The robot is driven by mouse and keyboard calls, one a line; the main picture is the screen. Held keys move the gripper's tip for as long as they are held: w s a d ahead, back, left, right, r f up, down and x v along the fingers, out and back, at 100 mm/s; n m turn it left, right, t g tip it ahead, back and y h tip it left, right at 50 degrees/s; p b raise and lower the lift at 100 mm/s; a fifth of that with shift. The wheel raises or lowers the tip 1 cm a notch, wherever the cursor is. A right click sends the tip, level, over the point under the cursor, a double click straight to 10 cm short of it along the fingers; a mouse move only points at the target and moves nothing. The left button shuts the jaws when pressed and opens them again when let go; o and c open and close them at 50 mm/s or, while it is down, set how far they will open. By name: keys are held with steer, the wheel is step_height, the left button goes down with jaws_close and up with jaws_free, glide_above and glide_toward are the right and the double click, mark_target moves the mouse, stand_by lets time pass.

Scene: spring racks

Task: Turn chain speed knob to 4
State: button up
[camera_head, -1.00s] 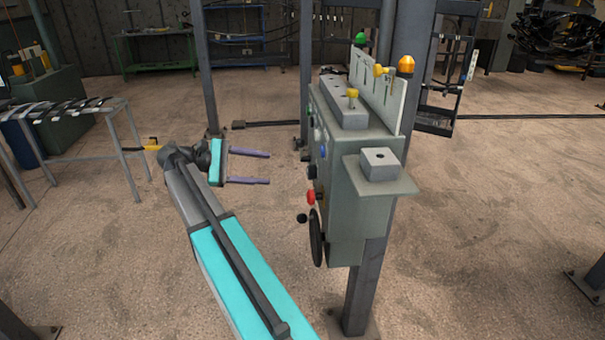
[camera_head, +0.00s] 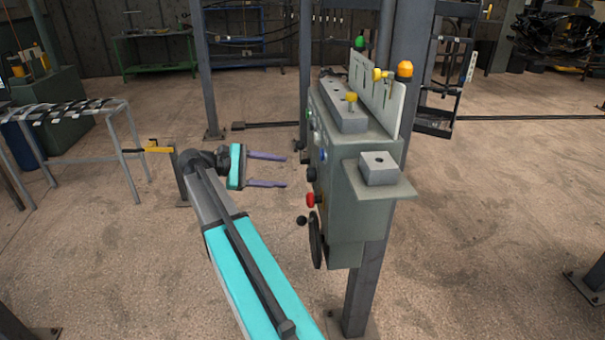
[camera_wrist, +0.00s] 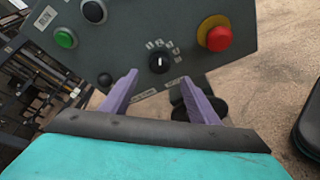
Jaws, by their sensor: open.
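The chain speed knob is a black round knob (camera_wrist: 159,64) with a white pointer line on the grey panel in the wrist view. White marks sit around its upper side, too small to read. The pointer looks roughly upright in the picture. My gripper (camera_wrist: 160,88) is open, its two purple fingers apart and pointing at the panel, with the knob between and beyond the tips. In the head view my gripper (camera_head: 285,171) is left of the grey control box (camera_head: 355,200), its fingers pointing at the box's front with a gap.
A red emergency button (camera_wrist: 218,38) on a yellow base is right of the knob. A green button (camera_wrist: 66,38) and a black one (camera_wrist: 94,11) are to the left. A handwheel (camera_head: 316,240) is low on the box. A metal table (camera_head: 70,110) stands at the left.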

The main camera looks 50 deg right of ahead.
mark_target(307, 175)
steer(key=p+x, duration=0.1)
steer(key=x, duration=0.7)
steer(key=shift+d+f, duration=0.1)
steer(key=shift+d, duration=0.1)
steer(key=c, duration=1)
steer(key=shift+c, duration=0.2)
